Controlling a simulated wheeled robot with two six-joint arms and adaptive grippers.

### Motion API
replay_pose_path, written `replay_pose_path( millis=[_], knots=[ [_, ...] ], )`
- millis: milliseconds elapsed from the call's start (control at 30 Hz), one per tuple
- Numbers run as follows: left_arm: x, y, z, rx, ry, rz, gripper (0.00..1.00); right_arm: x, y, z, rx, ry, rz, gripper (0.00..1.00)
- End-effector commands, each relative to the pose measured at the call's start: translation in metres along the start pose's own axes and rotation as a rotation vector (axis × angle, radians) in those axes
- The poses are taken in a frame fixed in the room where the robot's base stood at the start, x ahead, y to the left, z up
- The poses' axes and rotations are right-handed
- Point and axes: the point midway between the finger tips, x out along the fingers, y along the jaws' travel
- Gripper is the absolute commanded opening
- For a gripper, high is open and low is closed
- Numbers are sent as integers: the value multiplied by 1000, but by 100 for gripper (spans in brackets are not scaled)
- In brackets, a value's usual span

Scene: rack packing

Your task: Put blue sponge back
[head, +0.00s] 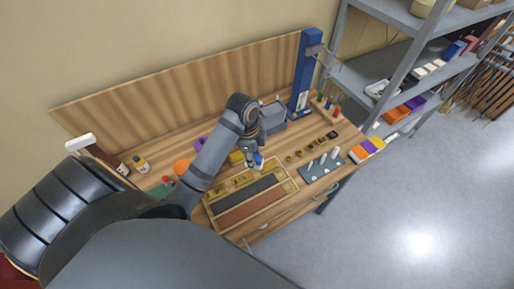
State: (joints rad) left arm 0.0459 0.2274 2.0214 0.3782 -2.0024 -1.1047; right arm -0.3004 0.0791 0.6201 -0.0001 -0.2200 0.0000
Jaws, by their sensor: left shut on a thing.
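My left arm reaches in from the left across the wooden bench. Its gripper (252,160) points down over the far edge of the wooden tray and is shut on a small blue thing, which looks like the blue sponge (259,160). The gripper hides part of it, and I cannot tell whether it touches the tray. The wooden tray (288,187) has a dark grey strip and a brown strip, with yellow pieces along its far side. My right gripper is not in view.
A grey bin (272,117) and a blue post (306,75) stand behind the gripper. A yellow block (236,157) is just left of it. A grey peg plate (321,166) and small brass parts lie to the right. Metal shelves (398,65) stand beyond the bench.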

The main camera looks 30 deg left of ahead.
Motion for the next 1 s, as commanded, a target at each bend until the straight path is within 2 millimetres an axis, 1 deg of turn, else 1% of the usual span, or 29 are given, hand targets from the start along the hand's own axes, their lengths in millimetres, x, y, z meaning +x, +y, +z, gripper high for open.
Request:
replay_pose_path(
  millis=[100,167,267,400,500,533,567,600,700,800,900,1000],
  knots=[
    [-1,2,0,35,1,4,12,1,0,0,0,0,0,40],
    [3,-2,2,34,0,4,12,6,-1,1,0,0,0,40],
    [16,-21,8,31,-2,1,12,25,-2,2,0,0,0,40],
    [35,-59,18,28,0,1,12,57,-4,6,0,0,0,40],
    [45,-85,24,28,1,1,12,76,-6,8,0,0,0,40],
    [47,-92,26,27,1,2,12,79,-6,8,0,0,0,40],
    [45,-95,27,27,2,9,12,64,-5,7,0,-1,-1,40],
    [52,-101,29,26,1,10,12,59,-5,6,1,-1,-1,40],
    [70,-117,34,27,2,8,12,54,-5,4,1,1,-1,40],
    [83,-127,38,28,2,5,12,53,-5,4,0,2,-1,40],
    [88,-131,39,29,2,4,12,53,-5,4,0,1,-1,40],
    [90,-132,40,29,1,4,12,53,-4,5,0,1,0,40]
  ],
)
